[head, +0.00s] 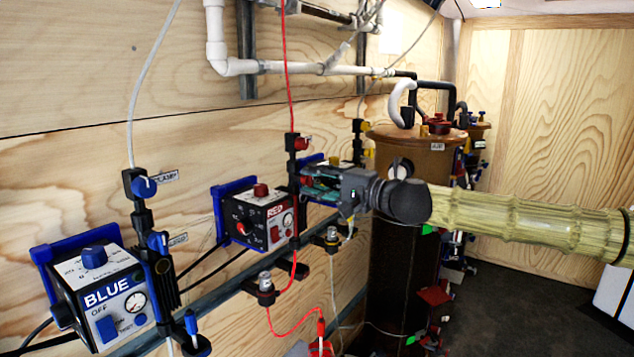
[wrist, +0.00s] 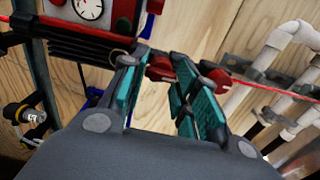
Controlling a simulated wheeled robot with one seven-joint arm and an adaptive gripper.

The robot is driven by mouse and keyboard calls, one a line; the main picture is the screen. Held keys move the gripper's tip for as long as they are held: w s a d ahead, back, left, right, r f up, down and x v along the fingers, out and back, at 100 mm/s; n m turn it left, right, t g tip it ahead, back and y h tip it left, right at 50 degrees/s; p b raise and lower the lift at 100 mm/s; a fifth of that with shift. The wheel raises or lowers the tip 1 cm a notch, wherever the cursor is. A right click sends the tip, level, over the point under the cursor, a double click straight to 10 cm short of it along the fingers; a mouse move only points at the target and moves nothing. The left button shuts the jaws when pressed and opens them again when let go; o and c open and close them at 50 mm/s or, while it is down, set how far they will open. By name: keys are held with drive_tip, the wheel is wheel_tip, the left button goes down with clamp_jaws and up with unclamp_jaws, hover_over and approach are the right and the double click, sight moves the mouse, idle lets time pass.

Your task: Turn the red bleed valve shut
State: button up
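Two red knobs sit on the black fittings of the red line. The upper one (head: 302,143) shows to the right in the wrist view (wrist: 226,82). The lower one (head: 305,180) shows in the wrist view (wrist: 160,68) between and just beyond my fingertips. I cannot read which is labelled as the bleed valve. My gripper (head: 312,184) reaches in from the right, beside the RED box (head: 262,215). In the wrist view its teal-padded fingers (wrist: 157,78) stand apart, with nothing clearly clamped. Whether they touch the lower knob cannot be told.
The BLUE box (head: 105,290) and its blue-knobbed fitting (head: 157,243) are at the left. A metal rail (head: 215,285) runs below the boxes. A brown cylinder (head: 400,250) stands behind my arm. White pipe (head: 290,68) runs above.

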drive_tip(key=o, duration=0.4)
drive_tip(key=v, duration=1.2)
drive_tip(key=shift+d, duration=0.1)
